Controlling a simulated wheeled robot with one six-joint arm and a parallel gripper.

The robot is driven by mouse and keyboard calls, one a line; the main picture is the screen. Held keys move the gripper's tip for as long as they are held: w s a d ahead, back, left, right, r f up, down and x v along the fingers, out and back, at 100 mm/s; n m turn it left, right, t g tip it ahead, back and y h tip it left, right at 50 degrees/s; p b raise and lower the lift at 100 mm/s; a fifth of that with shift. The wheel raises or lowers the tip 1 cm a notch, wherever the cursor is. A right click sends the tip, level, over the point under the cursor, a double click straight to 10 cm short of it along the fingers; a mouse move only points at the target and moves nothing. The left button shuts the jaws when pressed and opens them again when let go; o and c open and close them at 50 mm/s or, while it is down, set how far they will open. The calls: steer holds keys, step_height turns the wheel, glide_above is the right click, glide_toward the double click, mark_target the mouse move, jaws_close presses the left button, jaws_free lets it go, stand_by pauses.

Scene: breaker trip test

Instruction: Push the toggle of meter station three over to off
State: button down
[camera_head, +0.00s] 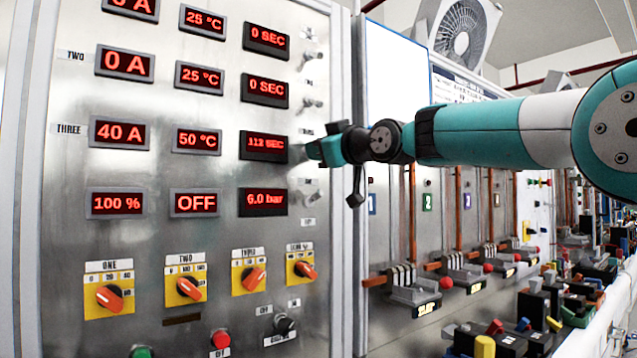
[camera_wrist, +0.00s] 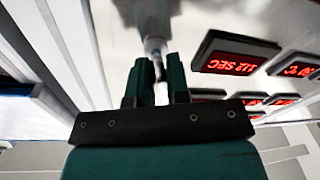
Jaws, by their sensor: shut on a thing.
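My gripper (camera_head: 314,150) is at the right side of the panel's row labelled THREE, beside the red timer display (camera_head: 264,146) reading about 112 SEC. It covers the row's toggle in the head view. In the wrist view, the metal toggle of meter station three (camera_wrist: 155,44) shows between the two dark green fingers of my gripper (camera_wrist: 160,72), which are shut on it with a narrow gap. Its base meets the metal panel. Which way the lever leans is hard to tell. Row three also shows 40 A (camera_head: 120,134) and 50 °C (camera_head: 197,141).
Similar toggles stand above (camera_head: 312,103) and below (camera_head: 311,186) in the same column, close to my gripper. Orange rotary knobs on yellow plates (camera_head: 108,298) line the lower panel. A bench with copper bars and clamps (camera_head: 415,292) lies to the right.

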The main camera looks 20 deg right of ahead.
step_height(320, 180, down, 2)
steer(key=t+y+b, duration=0.1)
steer(key=t+b, duration=0.2)
steer(key=b, duration=0.4)
steer(key=shift+w+y+b, duration=0.1)
steer(key=shift+y+b, duration=0.25)
steer(key=shift+y, duration=0.05)
steer(key=shift+n+t+b, duration=0.3)
steer(key=shift+t+b, duration=0.2)
steer(key=shift+b, duration=0.5)
steer(key=shift+r+y, duration=0.15)
steer(key=shift+y, duration=0.15)
steer(key=c, duration=1.1)
jaws_free()
steer(key=b+v, duration=0.6)
steer(key=v, duration=1.1)
steer(key=shift+f+b, duration=0.3)
steer(key=shift+f, duration=0.05)
